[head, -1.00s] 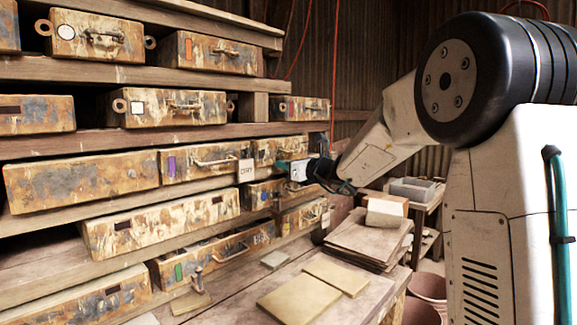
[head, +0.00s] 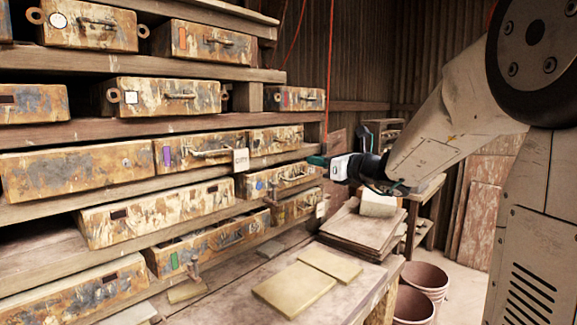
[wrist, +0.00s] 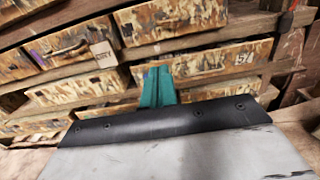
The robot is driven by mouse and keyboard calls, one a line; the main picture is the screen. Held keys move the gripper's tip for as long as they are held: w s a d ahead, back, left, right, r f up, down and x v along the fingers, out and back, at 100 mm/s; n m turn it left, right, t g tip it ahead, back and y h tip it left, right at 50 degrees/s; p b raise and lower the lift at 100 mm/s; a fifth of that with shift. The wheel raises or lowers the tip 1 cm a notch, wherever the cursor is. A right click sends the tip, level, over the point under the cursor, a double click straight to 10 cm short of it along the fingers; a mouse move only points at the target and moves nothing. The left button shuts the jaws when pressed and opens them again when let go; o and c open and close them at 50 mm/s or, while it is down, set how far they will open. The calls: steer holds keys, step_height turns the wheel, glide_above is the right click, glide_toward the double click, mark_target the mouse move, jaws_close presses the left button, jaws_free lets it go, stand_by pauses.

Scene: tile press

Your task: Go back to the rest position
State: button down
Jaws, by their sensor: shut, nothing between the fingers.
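My gripper (head: 316,160) has teal fingers and a white and black body. It is shut and empty, held in the air in front of the right end of the drawer shelves. The wrist view shows the teal fingers (wrist: 157,87) together, pointing at the drawer fronts, with nothing between them. My arm reaches in from the right, roughly level with the middle shelves. In the head view the fingertips look apart from the nearest drawers.
Worn metal drawers (head: 197,153) fill wooden shelves on the left. A white tag (head: 241,160) hangs there. Below, a bench holds flat tan tiles (head: 294,289) and stacked boards (head: 362,228) with a pale block (head: 378,203). Buckets (head: 425,277) stand on the floor at right.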

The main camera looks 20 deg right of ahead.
steer(key=s+a+f+n+g, duration=0.6)
steer(key=s+a+f+n, duration=0.1)
steer(key=s+n, duration=0.25)
steer(key=s+a+f+n+g, duration=0.6)
steer(key=s+a+n, duration=0.1)
steer(key=s+n, duration=0.25)
steer(key=s+f+n+g+h, duration=0.1)
steer(key=s+n+h, duration=0.2)
steer(key=s+n, duration=0.3)
steer(key=s+d+f+n+g+h, duration=0.1)
steer(key=s+n+h, duration=0.3)
steer(key=s, duration=0.8)
steer(key=shift+f+n+g, duration=0.6)
steer(key=shift+f+n, duration=0.15)
steer(key=shift+n, duration=0.45)
